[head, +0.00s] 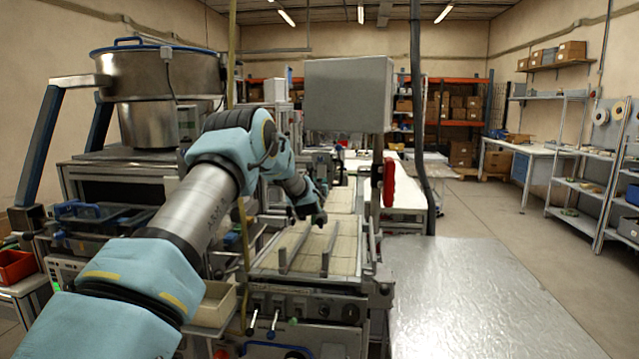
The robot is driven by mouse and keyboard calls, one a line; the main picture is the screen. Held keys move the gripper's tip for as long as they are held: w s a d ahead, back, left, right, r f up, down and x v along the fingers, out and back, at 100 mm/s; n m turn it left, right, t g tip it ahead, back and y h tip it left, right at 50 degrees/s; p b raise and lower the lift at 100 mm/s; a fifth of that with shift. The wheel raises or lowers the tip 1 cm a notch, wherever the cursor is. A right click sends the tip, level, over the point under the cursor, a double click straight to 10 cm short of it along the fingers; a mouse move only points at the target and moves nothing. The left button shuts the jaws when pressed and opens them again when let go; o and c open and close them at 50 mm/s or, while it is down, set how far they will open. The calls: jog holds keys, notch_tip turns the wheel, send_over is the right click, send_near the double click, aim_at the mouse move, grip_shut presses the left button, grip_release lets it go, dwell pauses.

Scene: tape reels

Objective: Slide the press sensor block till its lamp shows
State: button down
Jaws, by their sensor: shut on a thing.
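My arm reaches from the lower left over the press machine, and my gripper (318,219) is small and dark at its far end, above the far part of the machine's pale bed (342,262). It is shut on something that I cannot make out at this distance. The press sensor block cannot be told apart here, and no lit lamp can be made out near the gripper. Two upright grey bars (326,262) stand on the bed in front of the gripper.
A dark post (418,120) stands right of the box. A bare metal table (480,295) fills the lower right. A steel bowl feeder (158,75) stands at left.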

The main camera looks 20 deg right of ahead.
dwell(0.3)
notch_tip(320, 180, down, 2)
jog(key=b, duration=0.7)
jog(key=shift+a+f+b, duration=0.1)
jog(key=shift+b, duration=0.2)
jog(key=shift+s, duration=0.1)
jog(key=c, duration=0.7)
grip_release()
jog(key=shift+r, duration=0.2)
jog(key=shift+s+b, duration=0.1)
jog(key=shift+b, duration=0.2)
